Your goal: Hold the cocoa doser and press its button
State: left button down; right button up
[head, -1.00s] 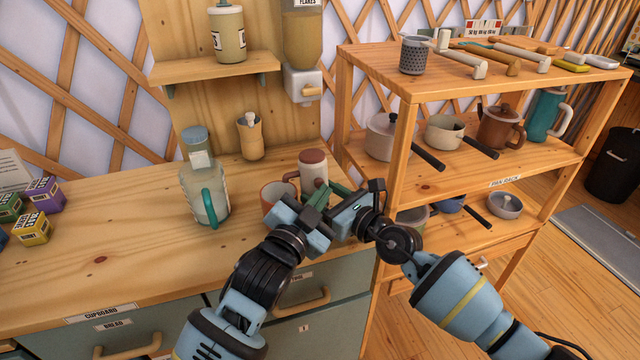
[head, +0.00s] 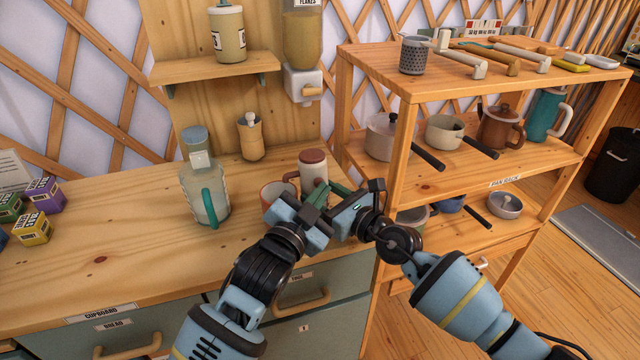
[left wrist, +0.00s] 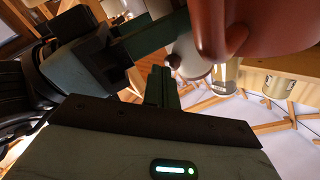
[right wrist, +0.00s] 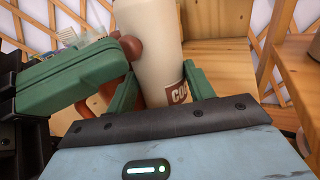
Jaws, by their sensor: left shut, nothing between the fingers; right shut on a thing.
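The cocoa doser (head: 312,165), a cream cylinder with a brown lid, is upright at the counter's right end. In the right wrist view the doser (right wrist: 155,25) stands between the green fingers of my right gripper (right wrist: 162,92), which is shut on it. A round brown button (right wrist: 131,47) sticks out from its side. My left gripper (head: 318,195) is shut and empty. Its fingertips are close to the button in the right wrist view; I cannot tell whether they touch. The left wrist view shows the shut left fingers (left wrist: 160,88) near the doser (left wrist: 190,57).
A terracotta mug (head: 275,190) stands just left of the doser, close to my left gripper. A glass jug with a teal handle (head: 205,190) and a wooden pot (head: 251,140) stand further left. The pan rack (head: 400,130) is close on the right.

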pick_arm(q)
jog(key=shift+w+a, duration=0.1)
jog(key=shift+w, duration=0.1)
jog(key=shift+s, duration=0.15)
dwell(0.5)
jog(key=shift+s+d, duration=0.3)
jog(key=shift+s, duration=0.45)
jog(key=shift+s+d+r, duration=0.1)
jog(key=shift+s+d, duration=0.15)
jog(key=shift+s, duration=0.55)
jog(key=shift+s+d+r, duration=0.1)
jog(key=shift+s+d, duration=0.15)
jog(key=shift+s, duration=0.5)
jog(key=shift+s+d+r, duration=0.1)
jog(key=shift+s+d, duration=0.15)
jog(key=shift+s, duration=0.55)
dwell(0.6)
jog(key=s, duration=0.2)
jog(key=s+d, duration=0.1)
jog(key=shift+s+d+r, duration=0.1)
jog(key=shift+s+d, duration=0.05)
jog(key=shift+s, duration=0.2)
jog(key=shift+w, duration=0.1)
